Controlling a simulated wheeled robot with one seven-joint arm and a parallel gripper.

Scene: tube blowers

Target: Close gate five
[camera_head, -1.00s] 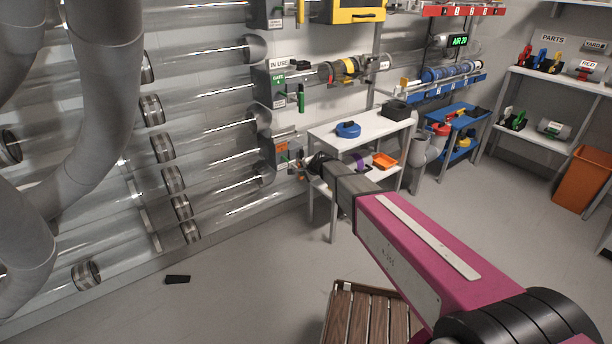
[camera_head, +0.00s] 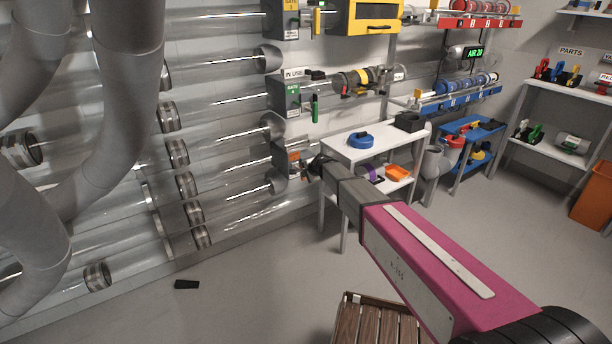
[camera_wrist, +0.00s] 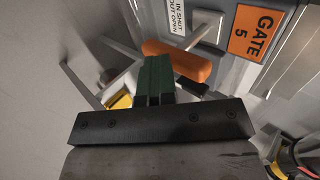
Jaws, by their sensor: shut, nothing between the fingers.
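Gate five is marked by an orange label "GATE 5" (camera_wrist: 258,32) in the wrist view, beside a white label "IN SHUT OUT OPEN" (camera_wrist: 180,17). An orange handle (camera_wrist: 190,64) lies just beyond my fingertips, partly hidden by them. My gripper (camera_wrist: 155,72) has dark green fingers that are shut together and empty. They are right by the handle; I cannot tell whether they touch it. In the head view gate five's box (camera_head: 285,157) is at the wall below gate four, and my gripper (camera_head: 314,165) is close to its right side. How far the gate is in or out is unclear.
Gate four's box (camera_head: 284,95) with a green handle is above. A white table (camera_head: 385,138) stands right behind my gripper. Clear tubes run along the left wall. A wooden slatted stool (camera_head: 378,318) is below my arm. A black block (camera_head: 187,284) lies on the open floor.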

